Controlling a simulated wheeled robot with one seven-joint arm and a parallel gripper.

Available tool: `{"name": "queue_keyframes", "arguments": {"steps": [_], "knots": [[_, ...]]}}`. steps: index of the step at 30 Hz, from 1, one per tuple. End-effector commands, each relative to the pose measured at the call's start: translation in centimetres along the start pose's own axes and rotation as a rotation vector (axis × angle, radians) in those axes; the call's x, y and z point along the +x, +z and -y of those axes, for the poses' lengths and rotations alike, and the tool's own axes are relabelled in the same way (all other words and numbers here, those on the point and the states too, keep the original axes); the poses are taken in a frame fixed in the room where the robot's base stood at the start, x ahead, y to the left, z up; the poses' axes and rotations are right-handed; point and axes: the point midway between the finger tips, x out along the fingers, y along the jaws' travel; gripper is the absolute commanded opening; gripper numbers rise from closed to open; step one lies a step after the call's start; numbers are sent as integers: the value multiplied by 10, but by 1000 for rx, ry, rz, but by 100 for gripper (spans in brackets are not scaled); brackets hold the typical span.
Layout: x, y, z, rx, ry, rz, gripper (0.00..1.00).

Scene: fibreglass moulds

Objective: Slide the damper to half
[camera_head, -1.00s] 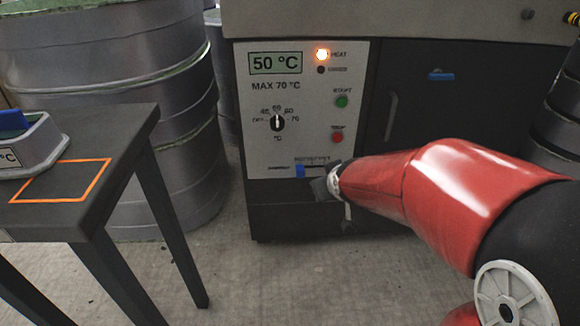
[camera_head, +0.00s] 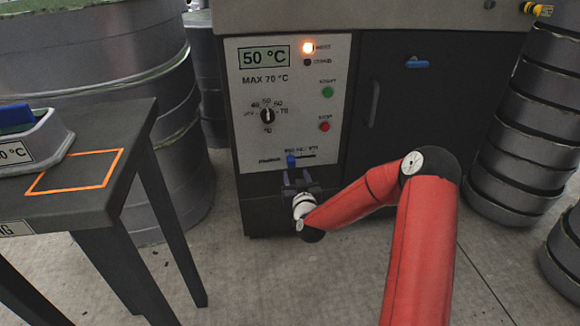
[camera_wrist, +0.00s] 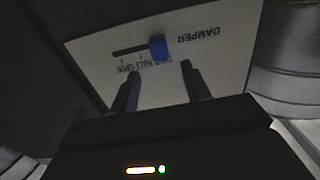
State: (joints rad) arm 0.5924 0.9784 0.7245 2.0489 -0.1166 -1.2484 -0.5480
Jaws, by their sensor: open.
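The damper is a blue slider knob (camera_head: 291,161) at the left end of a dark horizontal slot low on the oven's white control panel (camera_head: 262,100). In the wrist view the panel appears upside down; the blue knob (camera_wrist: 158,47) sits at the right end of its slot, near the word DAMPER, with small tick marks and lettering along the slot. The slot runs clear beyond the knob toward the open end. My gripper (camera_head: 299,179) is just below the knob, pointing at the panel. Its two fingers (camera_wrist: 160,72) are open and empty, the knob beyond and between their tips, apparently not touching.
The panel also carries a 50 °C display (camera_head: 264,57), a dial (camera_head: 267,115), a green button (camera_head: 327,91) and a red button (camera_head: 324,127). A dark table (camera_head: 90,196) stands left. Stacked grey moulds (camera_head: 530,120) stand right.

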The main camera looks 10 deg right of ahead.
Motion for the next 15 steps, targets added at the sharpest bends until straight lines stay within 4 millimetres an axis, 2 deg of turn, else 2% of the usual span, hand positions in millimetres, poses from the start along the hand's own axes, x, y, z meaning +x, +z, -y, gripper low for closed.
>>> {"name": "queue_keyframes", "arguments": {"steps": [9, 15], "knots": [[50, -1, 0, 1, 0, -1, 47], [66, 0, 1, 0, -2, 2, 47]]}}
